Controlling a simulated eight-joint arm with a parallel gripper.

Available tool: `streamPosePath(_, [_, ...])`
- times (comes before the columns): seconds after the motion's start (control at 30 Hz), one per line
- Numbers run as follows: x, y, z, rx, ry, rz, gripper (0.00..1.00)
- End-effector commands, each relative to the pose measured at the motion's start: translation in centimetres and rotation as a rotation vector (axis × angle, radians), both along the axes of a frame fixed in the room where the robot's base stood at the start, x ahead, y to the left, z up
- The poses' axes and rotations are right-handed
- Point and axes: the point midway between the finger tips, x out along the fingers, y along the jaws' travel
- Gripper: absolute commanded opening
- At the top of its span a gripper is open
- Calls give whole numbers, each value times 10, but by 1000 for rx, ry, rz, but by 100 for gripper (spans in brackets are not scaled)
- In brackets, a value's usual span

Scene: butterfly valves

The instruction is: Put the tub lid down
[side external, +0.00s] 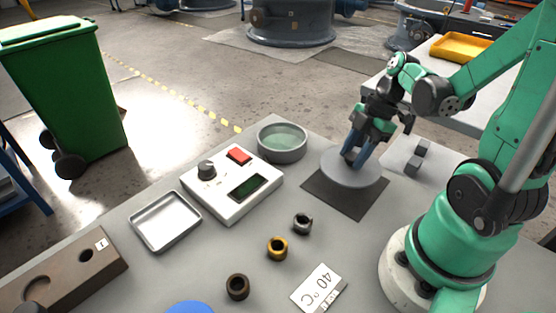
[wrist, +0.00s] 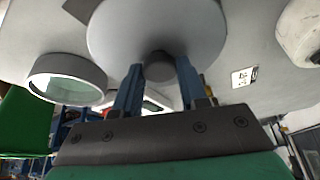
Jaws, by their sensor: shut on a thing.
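The tub lid (side external: 350,170) is a grey disc with a dark knob. In the side view it is over a dark square mat (side external: 345,196) on the grey bench; I cannot tell whether it touches the mat. My gripper (side external: 352,152) comes down on it from above, tilted. In the wrist view the lid (wrist: 156,24) fills the top middle, and my gripper (wrist: 158,75) has its two blue fingers shut on the lid's knob (wrist: 158,66). The open round tub (side external: 282,143), holding greenish liquid, stands left of the lid; it also shows in the wrist view (wrist: 68,80).
A white control box (side external: 232,184) with a dial and red button stands left of the mat. A metal tray (side external: 166,220), several nut-like rings (side external: 277,248), a "40 °C" card (side external: 318,289) and small grey blocks (side external: 417,158) lie around the bench.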

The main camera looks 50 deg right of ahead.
Motion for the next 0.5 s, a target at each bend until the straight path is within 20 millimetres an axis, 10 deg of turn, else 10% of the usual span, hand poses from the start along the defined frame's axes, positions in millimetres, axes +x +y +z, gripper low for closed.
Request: streamPosePath(0.5, [0,0,-39,0,0,0,0])
